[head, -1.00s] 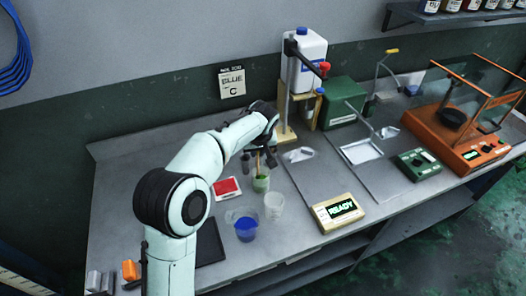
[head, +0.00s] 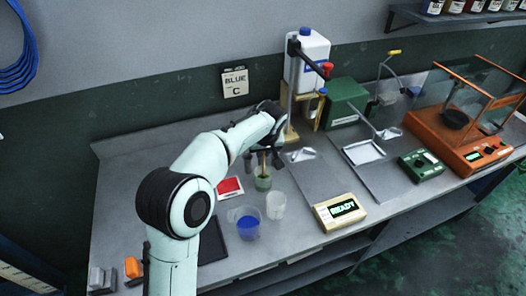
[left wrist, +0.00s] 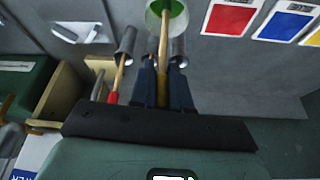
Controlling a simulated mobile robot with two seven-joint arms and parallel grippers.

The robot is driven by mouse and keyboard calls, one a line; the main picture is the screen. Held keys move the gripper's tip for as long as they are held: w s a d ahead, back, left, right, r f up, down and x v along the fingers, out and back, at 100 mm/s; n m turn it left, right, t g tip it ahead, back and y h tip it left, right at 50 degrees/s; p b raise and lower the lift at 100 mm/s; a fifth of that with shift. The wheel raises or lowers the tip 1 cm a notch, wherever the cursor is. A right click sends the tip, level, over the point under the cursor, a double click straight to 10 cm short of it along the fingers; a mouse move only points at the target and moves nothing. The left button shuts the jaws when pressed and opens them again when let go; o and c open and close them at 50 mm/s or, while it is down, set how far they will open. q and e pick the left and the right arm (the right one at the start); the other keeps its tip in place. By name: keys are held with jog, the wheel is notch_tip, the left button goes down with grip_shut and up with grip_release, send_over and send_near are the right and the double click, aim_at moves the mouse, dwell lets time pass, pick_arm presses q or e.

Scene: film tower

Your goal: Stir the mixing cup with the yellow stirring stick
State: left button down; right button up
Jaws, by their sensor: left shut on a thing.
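The yellow stirring stick (left wrist: 164,40) is held between the dark fingers of my left gripper (left wrist: 163,85), which is shut on it. In the left wrist view the stick runs from the fingers into the mixing cup (left wrist: 180,21), a clear cup with green contents. In the head view the cup (head: 263,184) stands on the bench below my left gripper (head: 263,154), and the stick dips into it. The stick's lower tip is hidden in the cup. My right gripper is not in view.
A clear cup (head: 276,208) and a beaker with blue contents (head: 247,229) stand close in front. A red card (head: 229,187) lies to the left. A READY display box (head: 340,211) sits to the right. A stick with a red end (left wrist: 113,97) rests in a grey holder.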

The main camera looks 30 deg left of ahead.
pick_arm(q)
jog(key=shift+r+p, duration=1.55)
jog(key=shift+r, duration=2.2)
jog(key=shift+f, duration=0.1)
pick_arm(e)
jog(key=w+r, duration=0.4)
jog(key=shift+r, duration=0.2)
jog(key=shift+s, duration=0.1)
